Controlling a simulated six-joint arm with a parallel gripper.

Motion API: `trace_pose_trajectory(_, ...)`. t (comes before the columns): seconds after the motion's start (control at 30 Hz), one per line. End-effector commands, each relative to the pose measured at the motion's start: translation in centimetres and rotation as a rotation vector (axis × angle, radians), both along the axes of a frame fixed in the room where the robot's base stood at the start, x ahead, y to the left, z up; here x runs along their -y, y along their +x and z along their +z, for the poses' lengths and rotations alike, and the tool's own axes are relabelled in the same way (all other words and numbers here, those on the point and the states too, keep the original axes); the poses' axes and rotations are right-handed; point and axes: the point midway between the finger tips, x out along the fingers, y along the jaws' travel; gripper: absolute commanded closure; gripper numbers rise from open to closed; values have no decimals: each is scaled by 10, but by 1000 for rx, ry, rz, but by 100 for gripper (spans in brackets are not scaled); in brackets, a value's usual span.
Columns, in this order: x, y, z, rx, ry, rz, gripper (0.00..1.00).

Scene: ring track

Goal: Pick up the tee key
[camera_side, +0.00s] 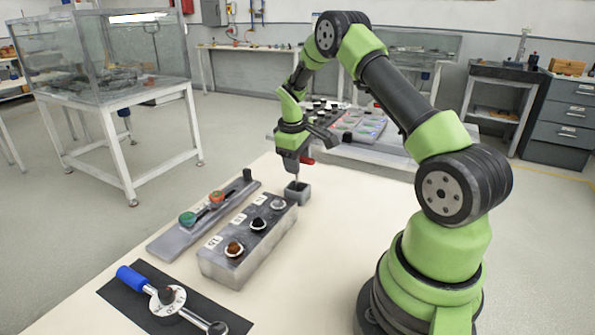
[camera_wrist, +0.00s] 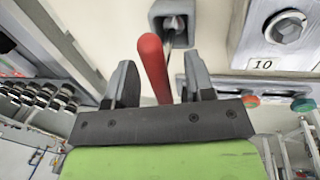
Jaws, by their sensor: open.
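The tee key has a red crossbar handle (camera_wrist: 153,68) and a thin metal shaft. It stands upright in a small grey square holder (camera_side: 298,193), which also shows at the top of the wrist view (camera_wrist: 157,14). In the side view the red handle (camera_side: 307,161) pokes out beside my gripper (camera_side: 298,157), which hides the rest of it. In the wrist view my gripper (camera_wrist: 162,76) is open, with one finger on either side of the red handle. A gap shows between the handle and each finger.
A grey block with several numbered bolts (camera_side: 233,266) stands near the holder. A low plate with green and orange knobs (camera_side: 167,243) lies left of it. A blue-handled torque wrench (camera_side: 132,279) lies on a black mat in front.

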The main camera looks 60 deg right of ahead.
Motion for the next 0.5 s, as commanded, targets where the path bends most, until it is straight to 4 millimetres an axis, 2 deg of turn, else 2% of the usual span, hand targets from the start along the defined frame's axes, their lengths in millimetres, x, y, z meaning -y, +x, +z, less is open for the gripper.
trace_pose_trajectory(0.07, 0, 0, 0, 0, 0, 0, 51)
trace_pose_trajectory(0.1, 0, 0, 0, 0, 0, 0, 56)
trace_pose_trajectory(0.3, 0, 0, 1, 0, 0, 0, 100)
trace_pose_trajectory(0.5, 0, 0, 1, 0, 0, 1, 100)
